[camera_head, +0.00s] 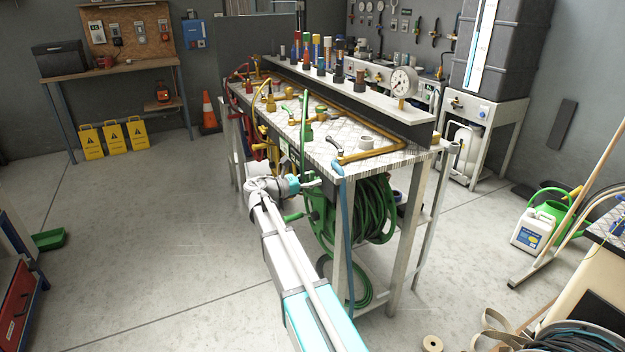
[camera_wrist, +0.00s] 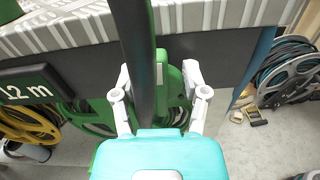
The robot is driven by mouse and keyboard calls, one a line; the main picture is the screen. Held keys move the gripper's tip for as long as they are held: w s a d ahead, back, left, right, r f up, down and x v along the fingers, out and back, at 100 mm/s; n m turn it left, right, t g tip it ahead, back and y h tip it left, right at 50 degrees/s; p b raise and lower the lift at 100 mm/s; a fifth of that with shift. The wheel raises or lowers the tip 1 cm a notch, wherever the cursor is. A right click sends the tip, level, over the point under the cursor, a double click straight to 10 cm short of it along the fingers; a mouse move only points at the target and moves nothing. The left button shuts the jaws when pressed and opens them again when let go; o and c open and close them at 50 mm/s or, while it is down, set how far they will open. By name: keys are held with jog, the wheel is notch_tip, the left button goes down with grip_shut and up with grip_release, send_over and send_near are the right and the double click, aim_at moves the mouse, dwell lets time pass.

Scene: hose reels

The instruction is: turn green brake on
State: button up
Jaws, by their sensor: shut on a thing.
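The green hose reel (camera_head: 318,212) hangs under the near end of the metal-topped bench, with dark green hose (camera_head: 372,215) wound on it. My gripper (camera_head: 313,181) is at the reel's upper part, just below the bench top. In the wrist view my gripper (camera_wrist: 158,78) has its white fingers on either side of an upright green part, the green brake (camera_wrist: 172,88), and is shut on it. A dark upright bar or hose (camera_wrist: 137,55) passes close to the camera and hides part of the brake and the left finger's contact. The brake's exact position cannot be told.
The bench top (camera_head: 318,150) overhangs the reel. A blue hose (camera_head: 347,235) hangs by the near leg.

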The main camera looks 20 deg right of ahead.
jog(key=m, duration=0.4)
jog(key=shift+s+f, duration=0.1)
jog(key=shift+s, duration=0.1)
jog(key=m, duration=0.5)
jog(key=shift+s+f, duration=0.15)
jog(key=m, duration=0.4)
jog(key=shift+s+f+m+b, duration=0.1)
jog(key=shift+f+m+b, duration=0.05)
jog(key=shift+m+b, duration=0.2)
jog(key=shift+f+m, duration=0.1)
jog(key=shift+m, duration=1.65)
jog(key=o, duration=1.1)
jog(key=shift+o, duration=0.2)
jog(key=shift+a, duration=0.1)
jog(key=a, duration=1.1)
jog(key=shift+s+a, duration=0.2)
jog(key=shift+a, duration=0.15)
